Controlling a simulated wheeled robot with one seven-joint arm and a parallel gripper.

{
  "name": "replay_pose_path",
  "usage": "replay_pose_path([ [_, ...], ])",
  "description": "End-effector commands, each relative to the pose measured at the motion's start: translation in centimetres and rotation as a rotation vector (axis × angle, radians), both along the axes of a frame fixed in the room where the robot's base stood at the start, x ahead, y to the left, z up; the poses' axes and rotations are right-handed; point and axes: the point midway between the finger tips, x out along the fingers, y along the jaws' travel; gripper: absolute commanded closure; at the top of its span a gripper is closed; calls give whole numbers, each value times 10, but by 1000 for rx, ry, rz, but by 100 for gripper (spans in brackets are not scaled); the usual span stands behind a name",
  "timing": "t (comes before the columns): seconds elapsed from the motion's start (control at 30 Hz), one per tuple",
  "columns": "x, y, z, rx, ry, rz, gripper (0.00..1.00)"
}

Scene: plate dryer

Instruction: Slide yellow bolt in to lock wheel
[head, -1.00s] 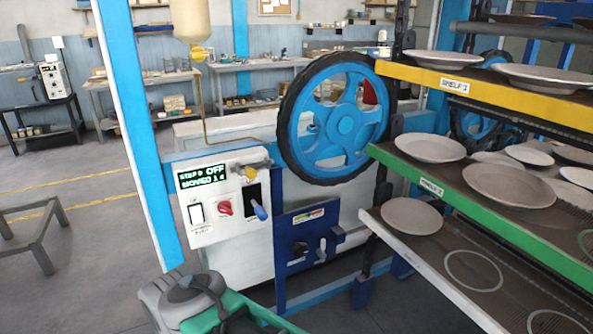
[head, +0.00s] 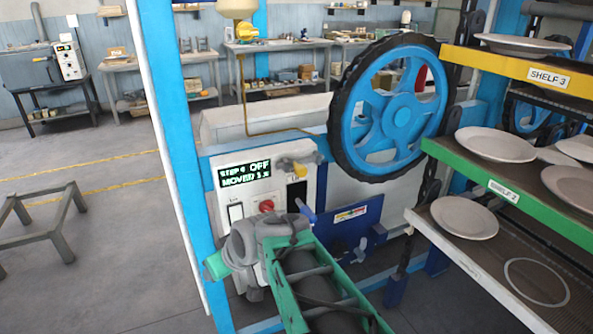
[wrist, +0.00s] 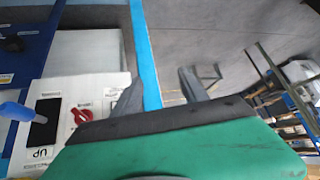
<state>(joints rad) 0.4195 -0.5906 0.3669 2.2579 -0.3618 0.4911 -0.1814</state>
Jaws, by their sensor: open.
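The yellow bolt (head: 286,164) sits at the top right of the white control panel, beside a grey cylindrical piece. The blue wheel with a dark rim (head: 401,115) stands to the right of and above the bolt. My arm's end is in front of the lower panel in the head view, below the bolt; its fingertips cannot be made out there. In the wrist view my gripper (wrist: 158,93) is open and empty, its two grey fingers apart. The bolt does not show in the wrist view.
The control panel has a display (head: 245,174), a red knob (head: 266,205) and a blue-handled lever (head: 306,210); the red knob (wrist: 81,114) also shows in the wrist view. A rack with plates (head: 464,217) stands close on the right. A blue post (head: 170,130) stands left of the panel.

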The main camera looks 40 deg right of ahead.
Motion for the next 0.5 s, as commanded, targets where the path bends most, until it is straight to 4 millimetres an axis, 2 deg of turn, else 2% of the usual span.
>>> replay_pose_path([
  [0.03,20,-38,1,7,-109,-38,49],
  [0.07,30,-59,8,6,-188,-52,49],
  [0.1,41,-88,19,0,-292,-75,49],
  [0.13,45,-111,28,-7,-370,-96,49],
  [0.2,44,-164,50,-38,-543,-159,49],
  [0.3,25,-225,80,-92,-740,-247,49],
  [0.4,3,-261,99,-134,-856,-309,49],
  [0.5,-4,-275,109,-153,-906,-334,49],
])
